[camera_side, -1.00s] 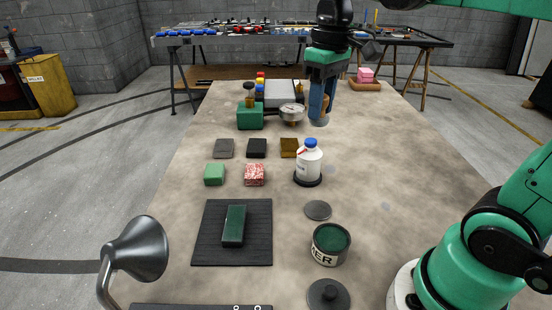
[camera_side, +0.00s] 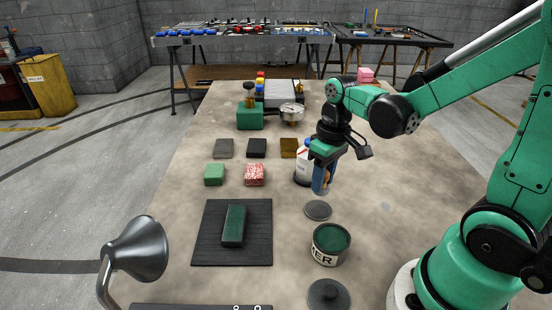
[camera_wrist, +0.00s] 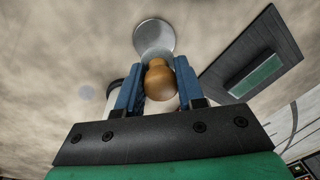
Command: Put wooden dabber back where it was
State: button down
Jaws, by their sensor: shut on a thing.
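The wooden dabber's rounded brown knob (camera_wrist: 159,82) sits between the blue fingers of my gripper (camera_wrist: 158,92) in the wrist view. In the side view my gripper (camera_side: 323,180) is shut on it, pointing down just above and behind a flat grey disc (camera_side: 317,210) on the table. The dabber's lower end is mostly hidden by the fingers in the side view. A pale grey round shape (camera_wrist: 154,36) shows just beyond the knob in the wrist view; I cannot tell whether it is the dabber's pad or the table disc.
A white bottle (camera_side: 301,168) stands close left of my gripper, partly hidden. An open tin (camera_side: 331,243) stands nearer, with a lid (camera_side: 328,295) in front. A green block lies on a black mat (camera_side: 258,250).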

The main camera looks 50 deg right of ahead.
aim_at(321, 195)
jog(key=shift+f, duration=2.3)
jog(key=shift+f, duration=0.15)
jog(key=c, duration=0.5)
grip_release()
jog(key=shift+c, duration=0.2)
jog(key=r, duration=0.8)
jog(key=d+r, duration=0.1)
jog(key=r, duration=0.3)
jog(key=shift+s+r, duration=0.1)
jog(key=shift+s, duration=0.1)
jog(key=shift+a+t, duration=0.4)
jog(key=shift+w+a+t+h, duration=0.1)
jog(key=shift+a+t+h, duration=0.15)
jog(key=shift+a+t, duration=1.25)
jog(key=shift+w+a+t+h, duration=0.1)
jog(key=shift+a+t+h, duration=0.15)
jog(key=shift+a+t, duration=1.2)
